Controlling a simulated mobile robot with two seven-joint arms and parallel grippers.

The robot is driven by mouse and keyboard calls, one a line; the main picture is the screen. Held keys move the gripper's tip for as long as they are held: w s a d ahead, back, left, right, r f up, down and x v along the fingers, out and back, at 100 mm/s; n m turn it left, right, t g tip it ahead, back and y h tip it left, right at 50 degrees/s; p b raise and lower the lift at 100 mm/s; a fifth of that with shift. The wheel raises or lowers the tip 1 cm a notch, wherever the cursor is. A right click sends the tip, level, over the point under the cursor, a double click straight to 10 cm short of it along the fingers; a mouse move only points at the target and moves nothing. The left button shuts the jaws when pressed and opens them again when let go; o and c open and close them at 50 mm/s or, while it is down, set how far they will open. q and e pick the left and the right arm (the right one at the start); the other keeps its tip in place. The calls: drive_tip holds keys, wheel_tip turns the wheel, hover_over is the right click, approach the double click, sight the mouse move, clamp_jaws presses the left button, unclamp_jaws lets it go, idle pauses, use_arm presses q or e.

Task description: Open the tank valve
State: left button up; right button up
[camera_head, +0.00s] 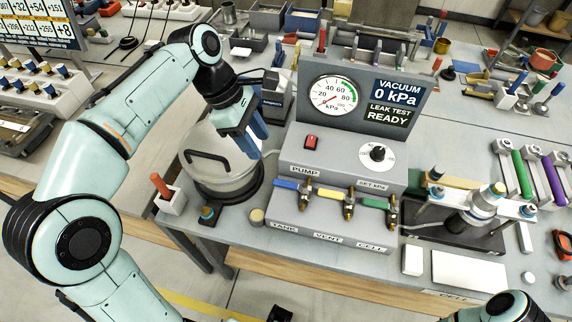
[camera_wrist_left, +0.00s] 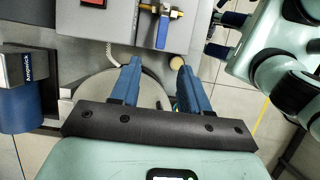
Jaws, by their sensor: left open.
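The tank valve's blue lever (camera_head: 290,185) is on the left of a row of three valves on the grey console, above the TANK label. Its lever lies roughly along the console front. In the left wrist view the blue lever (camera_wrist_left: 163,30) hangs from a brass valve body (camera_wrist_left: 176,13), beyond the fingertips. My left gripper (camera_head: 252,140) is open and empty, above the round tank and left of the console. Its two blue fingers (camera_wrist_left: 159,65) are apart and do not touch the lever.
The round tank (camera_head: 222,170) with a black handle stands left of the console. The yellow vent lever (camera_head: 328,194) and green cell lever (camera_head: 376,203) are close beside the tank valve. The red pump switch (camera_head: 311,142) is above. The gauge (camera_head: 333,96) reads near zero.

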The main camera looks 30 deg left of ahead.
sight(282, 182)
use_arm(q)
drive_tip(key=b+x, duration=0.1)
drive_tip(key=x, duration=0.4)
drive_tip(key=b+x, duration=0.1)
drive_tip(key=x, duration=0.5)
drive_tip(key=shift+s+d+f, duration=0.1)
drive_tip(key=shift+s, duration=0.1)
drive_tip(key=shift+w+d+f+b, duration=0.15)
drive_tip(key=shift+d+f+b, duration=0.2)
drive_tip(key=shift+f, duration=0.3)
use_arm(e)
drive_tip(key=shift+s+f, duration=0.3)
drive_tip(key=shift+f, duration=0.45)
drive_tip(key=shift+s+f, duration=0.3)
drive_tip(key=shift+f, duration=0.45)
use_arm(q)
drive_tip(key=shift+a, duration=0.1)
clamp_jaws()
